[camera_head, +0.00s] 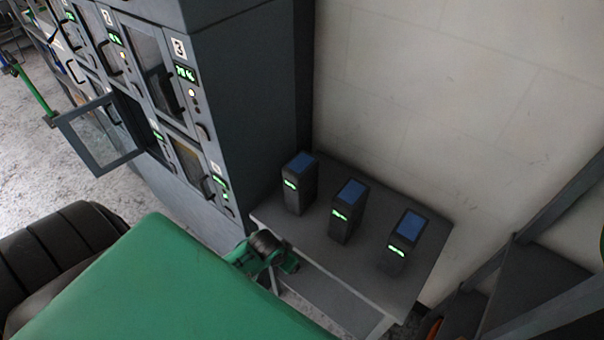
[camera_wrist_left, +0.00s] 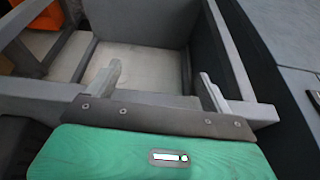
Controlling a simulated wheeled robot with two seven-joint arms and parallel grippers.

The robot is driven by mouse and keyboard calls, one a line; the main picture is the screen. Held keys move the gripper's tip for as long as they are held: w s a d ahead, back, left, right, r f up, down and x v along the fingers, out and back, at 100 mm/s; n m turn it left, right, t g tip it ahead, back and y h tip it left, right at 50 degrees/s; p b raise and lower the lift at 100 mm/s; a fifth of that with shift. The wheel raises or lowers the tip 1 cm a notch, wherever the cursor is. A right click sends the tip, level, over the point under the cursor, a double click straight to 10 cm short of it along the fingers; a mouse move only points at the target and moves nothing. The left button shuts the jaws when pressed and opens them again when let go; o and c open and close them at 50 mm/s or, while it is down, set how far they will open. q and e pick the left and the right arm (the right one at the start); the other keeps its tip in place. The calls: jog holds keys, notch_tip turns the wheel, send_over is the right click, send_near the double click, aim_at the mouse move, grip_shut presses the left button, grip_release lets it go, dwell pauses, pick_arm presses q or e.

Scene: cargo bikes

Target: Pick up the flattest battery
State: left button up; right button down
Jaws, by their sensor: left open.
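Three dark upright batteries with blue tops and green lit displays stand in a row on a small grey table (camera_head: 330,262). They are the left battery (camera_head: 299,185), the middle battery (camera_head: 346,211) and the right battery (camera_head: 402,243). Their display figures are too small to read for certain. My left gripper (camera_head: 288,264), partly hidden by my green arm, is at the table's front left edge, below and in front of the batteries. In the left wrist view, its two fingers (camera_wrist_left: 160,82) are apart with nothing between them. No battery shows there. My right gripper is not in view.
A dark charging cabinet (camera_head: 245,100) with numbered compartments stands left of the table. One glass door (camera_head: 100,135) hangs open. A pale wall (camera_head: 460,90) is behind the table, and a dark metal frame (camera_head: 565,200) stands at the right. The front of the tabletop is bare.

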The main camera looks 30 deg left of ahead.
pick_arm(q)
notch_tip(320, 180, up, 8)
jog(key=w+p, duration=0.1)
jog(key=w, duration=0.1)
jog(key=t+p, duration=0.2)
jog(key=p, duration=0.2)
send_near(298, 165)
jog(key=shift+n, duration=0.3)
jog(key=p+x, duration=0.2)
jog(key=x, duration=0.4)
jog(key=shift+w+d+f, duration=0.15)
jog(key=shift+w+f, duration=0.1)
jog(key=shift+w, duration=0.15)
jog(key=shift+w+f, duration=0.15)
jog(key=shift+f, duration=0.2)
jog(key=shift+w+f+p, duration=0.1)
jog(key=shift+f+p, duration=0.1)
jog(key=shift+p, duration=0.15)
jog(key=shift+w+f+p, duration=0.15)
jog(key=shift+f+p, duration=0.2)
jog(key=shift+p, duration=0.05)
jog(key=p+x, duration=0.1)
jog(key=x, duration=0.2)
jog(key=shift+w+f, duration=0.1)
jog(key=shift+f, duration=0.45)
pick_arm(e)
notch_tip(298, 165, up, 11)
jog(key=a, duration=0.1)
